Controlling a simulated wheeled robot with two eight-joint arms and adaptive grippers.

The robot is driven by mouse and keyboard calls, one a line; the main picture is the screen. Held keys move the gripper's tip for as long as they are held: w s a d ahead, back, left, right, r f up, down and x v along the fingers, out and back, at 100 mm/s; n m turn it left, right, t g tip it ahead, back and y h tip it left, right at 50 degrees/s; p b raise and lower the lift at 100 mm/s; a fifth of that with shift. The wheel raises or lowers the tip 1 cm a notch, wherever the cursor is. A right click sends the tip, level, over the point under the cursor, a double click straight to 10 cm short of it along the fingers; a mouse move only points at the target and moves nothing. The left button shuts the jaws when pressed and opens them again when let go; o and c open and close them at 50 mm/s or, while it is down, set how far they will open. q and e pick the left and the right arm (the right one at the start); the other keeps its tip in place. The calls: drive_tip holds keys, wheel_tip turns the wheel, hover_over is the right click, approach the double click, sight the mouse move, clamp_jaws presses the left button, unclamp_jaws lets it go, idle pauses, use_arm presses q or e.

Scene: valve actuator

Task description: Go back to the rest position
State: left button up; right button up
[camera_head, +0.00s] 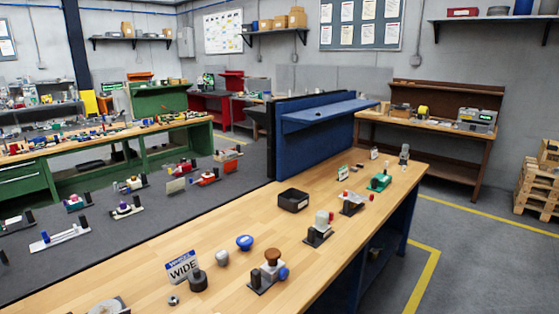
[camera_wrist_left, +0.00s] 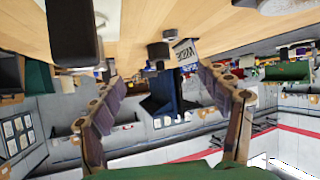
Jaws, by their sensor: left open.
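My left gripper (camera_wrist_left: 162,82) shows only in the left wrist view. Its two fingers are spread wide and nothing is between them. That view is upside down, with the wooden bench top (camera_wrist_left: 130,22) along its upper edge. The fingers are apart from the bench and its parts. A dark block (camera_wrist_left: 72,32) and a dark cylinder (camera_wrist_left: 158,52) beside a white sign (camera_wrist_left: 185,52) show near them. In the head view neither gripper is visible. There, the wooden workbench (camera_head: 215,240) carries a valve-like part with a brown knob (camera_head: 272,257) and a blue piece.
On the bench stand a WIDE sign (camera_head: 182,267), a dark knob (camera_head: 198,281), a blue knob (camera_head: 244,242), a black bin (camera_head: 293,200), a fixture with a pale cylinder (camera_head: 322,219) and a green part (camera_head: 380,181). A blue panel (camera_head: 318,140) rises behind. Bare wood lies between the parts.

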use_arm(q)
drive_tip(key=s+d+r+n+g, duration=0.1)
drive_tip(key=s+d+g, duration=0.2)
drive_tip(key=d, duration=0.7)
drive_tip(key=s+d+n+g+y, duration=0.1)
drive_tip(key=s+d+y, duration=0.3)
drive_tip(key=s+d, duration=0.7)
drive_tip(key=s+r+n, duration=0.1)
drive_tip(key=s, duration=0.2)
drive_tip(key=shift+s+d, duration=0.35)
drive_tip(key=shift+d, duration=0.05)
